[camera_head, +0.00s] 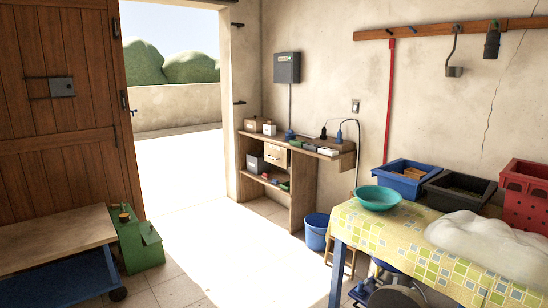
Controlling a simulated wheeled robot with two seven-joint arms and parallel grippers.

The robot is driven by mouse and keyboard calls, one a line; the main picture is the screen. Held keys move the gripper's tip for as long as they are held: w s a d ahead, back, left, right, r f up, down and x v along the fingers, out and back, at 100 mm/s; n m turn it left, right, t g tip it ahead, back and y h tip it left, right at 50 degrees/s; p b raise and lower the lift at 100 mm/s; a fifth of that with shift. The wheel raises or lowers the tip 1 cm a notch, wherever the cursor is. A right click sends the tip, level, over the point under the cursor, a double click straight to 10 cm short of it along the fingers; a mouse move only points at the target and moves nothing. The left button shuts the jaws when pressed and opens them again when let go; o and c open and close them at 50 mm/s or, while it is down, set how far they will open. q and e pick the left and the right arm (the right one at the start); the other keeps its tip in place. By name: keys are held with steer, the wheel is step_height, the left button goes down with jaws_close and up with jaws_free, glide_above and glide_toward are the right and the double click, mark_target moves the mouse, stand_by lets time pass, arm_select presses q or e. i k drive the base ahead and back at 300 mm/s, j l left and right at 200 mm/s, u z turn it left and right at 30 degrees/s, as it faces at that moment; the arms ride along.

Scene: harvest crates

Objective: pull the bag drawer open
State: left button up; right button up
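A small pale wooden drawer (276,155), likely the bag drawer, sits under the top of a wooden wall bench (315,152) across the room. Its front carries a small dark handle. The front looks about flush with the bench and seems shut, though it is small at this distance. Whether bags are inside is hidden. Neither of my grippers shows in this view.
An open doorway with sunlit floor (205,240) lies left of the bench. A blue bucket (316,231) stands at the bench's right end. A cloth-covered table (400,240) fills the right foreground.

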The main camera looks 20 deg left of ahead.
mark_target(279, 156)
steer(key=i+j+u, duration=0.3)
steer(key=j, duration=0.15)
steer(key=i+j+u, duration=0.5)
steer(key=i+j, duration=0.15)
steer(key=i+j+u, duration=0.2)
steer(key=i, duration=0.3)
steer(key=i+j+u, duration=0.2)
steer(key=i, duration=0.25)
steer(key=i+l+z, duration=0.2)
steer(key=i+z, duration=1)
steer(key=i+j+z, duration=0.35)
steer(key=i, duration=0.15)
steer(key=i+l+u, duration=0.1)
steer(key=i, duration=0.4)
steer(key=i+l+u, duration=0.1)
steer(key=i+l, duration=0.25)
steer(key=i, duration=0.15)
steer(key=i+l+u, duration=0.1)
steer(key=i+l, duration=0.2)
steer(key=i, duration=0.15)
steer(key=i+l+u, duration=0.15)
steer(key=i+l, duration=0.15)
steer(key=i, duration=0.15)
